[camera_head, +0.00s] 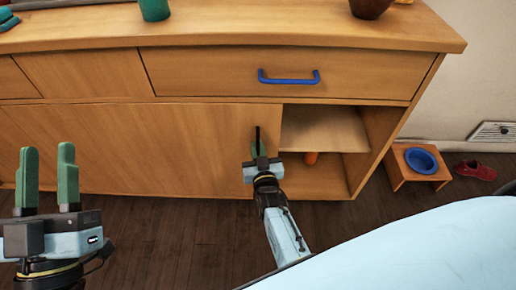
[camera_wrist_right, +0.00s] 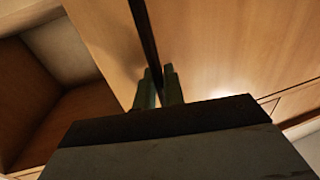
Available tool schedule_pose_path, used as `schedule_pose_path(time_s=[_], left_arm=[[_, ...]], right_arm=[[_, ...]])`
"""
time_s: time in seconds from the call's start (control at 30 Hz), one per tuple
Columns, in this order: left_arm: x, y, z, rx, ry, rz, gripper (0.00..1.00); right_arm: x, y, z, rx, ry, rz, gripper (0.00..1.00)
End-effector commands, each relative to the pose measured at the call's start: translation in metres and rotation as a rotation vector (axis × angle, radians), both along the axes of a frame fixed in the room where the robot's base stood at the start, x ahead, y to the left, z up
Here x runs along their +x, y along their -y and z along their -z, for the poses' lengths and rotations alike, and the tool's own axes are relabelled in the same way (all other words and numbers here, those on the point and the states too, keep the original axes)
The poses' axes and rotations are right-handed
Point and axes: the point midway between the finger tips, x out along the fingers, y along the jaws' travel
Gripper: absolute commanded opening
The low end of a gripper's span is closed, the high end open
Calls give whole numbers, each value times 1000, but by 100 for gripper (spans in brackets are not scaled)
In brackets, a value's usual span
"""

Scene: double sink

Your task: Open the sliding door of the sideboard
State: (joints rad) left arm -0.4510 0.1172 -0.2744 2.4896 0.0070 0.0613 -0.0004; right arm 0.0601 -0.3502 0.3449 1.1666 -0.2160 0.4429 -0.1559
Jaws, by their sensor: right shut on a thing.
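The wooden sideboard (camera_head: 330,35) fills the upper part of the head view. Its sliding door (camera_head: 150,145) is a plain wood panel under the drawers. To the right of the door, an open compartment (camera_head: 325,130) shows an inner shelf. A dark upright bar handle (camera_head: 257,134) is near the door's right edge; it also shows in the right wrist view (camera_wrist_right: 144,30). My right gripper (camera_head: 258,149) is shut on this handle, with its green fingers (camera_wrist_right: 158,85) on either side of the bar. My left gripper (camera_head: 48,160) is open and empty, in front of the sideboard at left.
A drawer with a blue handle (camera_head: 289,78) sits above the compartment. A small wooden stool (camera_head: 410,175) with a blue bowl (camera_head: 421,160) and a red shoe (camera_head: 476,170) are at right. A green cup (camera_head: 154,9) stands on top.

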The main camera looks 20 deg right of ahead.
Motion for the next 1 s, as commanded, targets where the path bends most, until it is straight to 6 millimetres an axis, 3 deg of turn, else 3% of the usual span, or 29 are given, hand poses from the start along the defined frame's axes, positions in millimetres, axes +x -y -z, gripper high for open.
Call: schedule_pose_path(time_s=[0.23, 0.27, 0.37, 0.77, 1.0], left_arm=[[0, 0, -1, -1, 3, 0, 36], [0, 0, -1, -1, 3, 0, 36], [0, 0, -1, -1, 4, 0, 36], [1, 0, -2, 4, -15, -1, 36], [13, -1, 26, 69, -219, -11, 36]], right_arm=[[0, -1, 1, 0, -2, -3, 0], [0, -1, 1, 0, -2, -3, 12], [0, -1, 1, 0, -2, -3, 25], [-3, -2, 0, 0, -1, -2, 25], [-22, -7, -1, 2, -3, -2, 25]])
